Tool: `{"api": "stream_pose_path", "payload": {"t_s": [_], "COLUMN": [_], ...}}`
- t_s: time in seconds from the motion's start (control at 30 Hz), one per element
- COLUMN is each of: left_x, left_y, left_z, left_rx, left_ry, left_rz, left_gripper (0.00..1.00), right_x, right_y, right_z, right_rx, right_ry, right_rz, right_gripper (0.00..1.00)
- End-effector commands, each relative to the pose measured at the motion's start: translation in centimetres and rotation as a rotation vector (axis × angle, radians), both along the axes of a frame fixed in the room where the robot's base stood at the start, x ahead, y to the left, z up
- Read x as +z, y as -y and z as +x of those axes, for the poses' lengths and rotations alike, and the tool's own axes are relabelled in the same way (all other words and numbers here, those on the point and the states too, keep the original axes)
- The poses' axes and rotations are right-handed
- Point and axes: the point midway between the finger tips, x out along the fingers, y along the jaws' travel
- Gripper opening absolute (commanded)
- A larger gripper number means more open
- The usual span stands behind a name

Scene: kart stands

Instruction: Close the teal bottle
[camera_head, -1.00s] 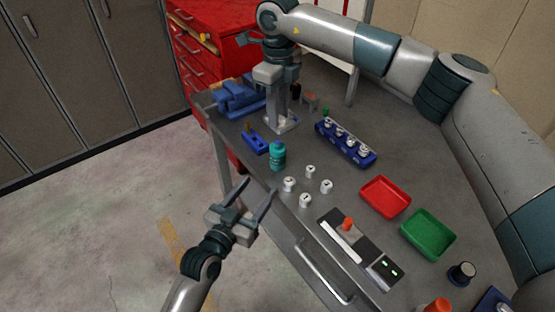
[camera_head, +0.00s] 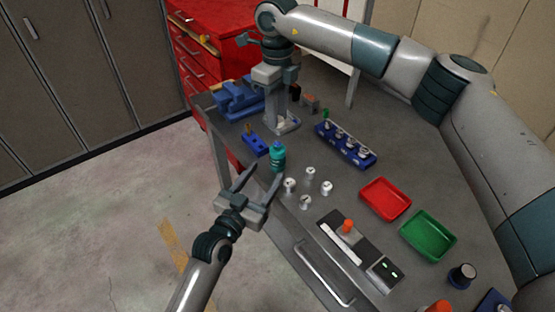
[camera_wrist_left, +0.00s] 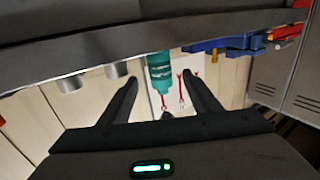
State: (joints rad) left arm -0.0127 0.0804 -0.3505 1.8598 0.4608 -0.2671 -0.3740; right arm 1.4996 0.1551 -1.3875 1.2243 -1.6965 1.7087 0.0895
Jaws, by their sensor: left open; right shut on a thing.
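The teal bottle (camera_head: 278,158) stands upright near the front edge of the grey table. In the left wrist view it shows upside down, as the teal bottle (camera_wrist_left: 160,72) between and beyond my finger tips. I cannot tell its lid state. My left gripper (camera_head: 265,174) is open and empty, its fingers pointing at the bottle from the front edge, apart from it. The left gripper (camera_wrist_left: 165,92) also shows in its wrist view. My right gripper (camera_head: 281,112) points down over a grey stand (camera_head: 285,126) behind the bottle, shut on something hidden.
Behind are a blue rack (camera_head: 345,146) and a blue vise (camera_head: 236,98). A red tray (camera_head: 385,199) and a green tray (camera_head: 428,236) lie right.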

Motion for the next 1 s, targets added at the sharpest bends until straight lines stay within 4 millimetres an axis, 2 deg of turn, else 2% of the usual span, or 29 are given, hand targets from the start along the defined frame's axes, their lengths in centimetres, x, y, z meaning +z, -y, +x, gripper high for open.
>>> {"api": "stream_pose_path", "payload": {"t_s": [0.3, 0.5, 0.97, 1.0], "left_x": [0.0, 0.0, 0.0, 0.0], "left_y": [2.3, 3.3, 3.7, 3.7], "left_z": [4.6, 6.5, 7.3, 7.3], "left_rx": [0.0, 0.0, 0.0, 0.0], "left_ry": [0.0, 0.0, 0.0, 0.0], "left_rz": [0.001, 0.001, 0.001, 0.001], "left_gripper": [0.57, 0.57, 0.57, 0.53], "right_x": [0.0, 0.0, 0.0, 0.0], "right_y": [0.0, 0.0, 0.0, 0.0], "right_z": [0.0, 0.0, 0.0, 0.0], "right_rx": [0.0, 0.0, 0.0, 0.0], "right_ry": [0.0, 0.0, 0.0, 0.0], "right_rz": [0.0, 0.0, 0.0, 0.0], "right_gripper": [0.04, 0.04, 0.04, 0.04]}}
